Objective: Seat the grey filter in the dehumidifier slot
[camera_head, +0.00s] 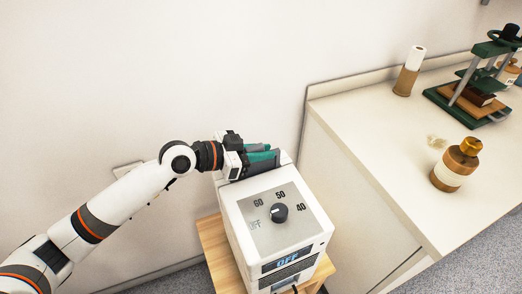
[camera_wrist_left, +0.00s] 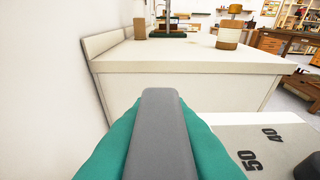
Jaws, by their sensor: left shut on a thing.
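The dehumidifier (camera_head: 262,228) is a white box with a dial (camera_head: 279,212) and an "OFF" display (camera_head: 287,260) on its front. My left gripper (camera_head: 258,154) has teal fingers and is over the back of the dehumidifier's top. It is shut on the grey filter (camera_wrist_left: 160,130), which lies between the teal fingers in the left wrist view. In the head view the filter (camera_head: 264,162) shows as a dark grey bar at the top's rear. The slot is hidden, and I cannot tell whether the filter is inside it. My right gripper is not in view.
The dehumidifier stands on a wooden stool (camera_head: 213,243) close to the wall. A white counter (camera_head: 385,150) to the right holds a brown bottle (camera_head: 455,166), a paper roll (camera_head: 408,72) and a green press (camera_head: 475,88). The counter's left side is close to the dehumidifier.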

